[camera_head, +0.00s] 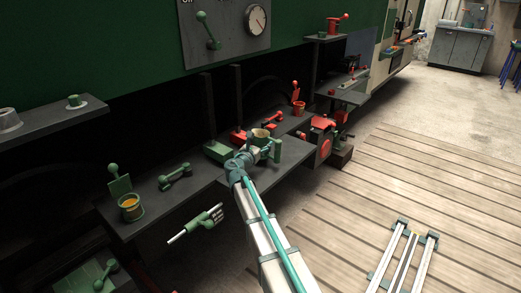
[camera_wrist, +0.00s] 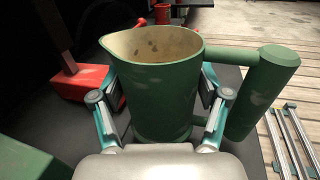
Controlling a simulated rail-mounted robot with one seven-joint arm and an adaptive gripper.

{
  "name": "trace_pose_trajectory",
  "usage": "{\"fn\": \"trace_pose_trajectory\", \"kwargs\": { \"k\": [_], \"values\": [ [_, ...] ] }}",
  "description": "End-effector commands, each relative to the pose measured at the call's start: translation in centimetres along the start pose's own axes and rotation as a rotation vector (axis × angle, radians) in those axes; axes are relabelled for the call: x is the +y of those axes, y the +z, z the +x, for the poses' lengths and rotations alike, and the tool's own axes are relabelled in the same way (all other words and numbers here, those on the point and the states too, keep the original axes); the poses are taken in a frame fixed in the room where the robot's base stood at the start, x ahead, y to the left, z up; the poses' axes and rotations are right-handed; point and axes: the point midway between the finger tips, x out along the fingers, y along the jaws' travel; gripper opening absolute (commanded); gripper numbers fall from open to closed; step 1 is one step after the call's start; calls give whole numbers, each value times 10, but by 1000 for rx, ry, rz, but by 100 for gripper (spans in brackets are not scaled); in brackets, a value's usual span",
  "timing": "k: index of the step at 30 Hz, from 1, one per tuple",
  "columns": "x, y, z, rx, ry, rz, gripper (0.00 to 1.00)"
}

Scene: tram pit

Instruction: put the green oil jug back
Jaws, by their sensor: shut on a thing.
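The green oil jug (camera_wrist: 160,100) stands upright between the two fingers of my gripper (camera_wrist: 160,112). The fingers are shut on its sides. Its pale inside looks empty, and its spout points left and its thick handle right in the wrist view. In the head view the jug (camera_head: 261,134) and my gripper (camera_head: 254,149) are at the dark shelf (camera_head: 265,178) in the middle. I cannot tell whether the jug's base touches the shelf; its bottom is hidden by my gripper.
A green box (camera_head: 218,151) and a red block (camera_wrist: 80,83) are left of the jug. A red bucket (camera_head: 299,108) and red lever (camera_head: 272,119) lie behind it. A green bucket (camera_head: 131,208) and green lever (camera_head: 175,177) are on the left shelf. Wooden decking (camera_head: 400,185) lies right.

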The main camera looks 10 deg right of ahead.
Motion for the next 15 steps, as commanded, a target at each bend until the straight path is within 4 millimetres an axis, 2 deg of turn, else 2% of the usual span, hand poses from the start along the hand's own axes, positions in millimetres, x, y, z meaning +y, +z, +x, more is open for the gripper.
{"fn": "trace_pose_trajectory", "kwargs": {
  "k": [2, 7, 14, 15],
  "values": [
    [3, -10, 5, 1, 0, -1, 24],
    [1, -29, 4, 1, 0, -2, 24],
    [1, -31, 3, 0, 0, 0, 24],
    [1, -32, 3, 1, 0, 0, 82]
  ]
}}
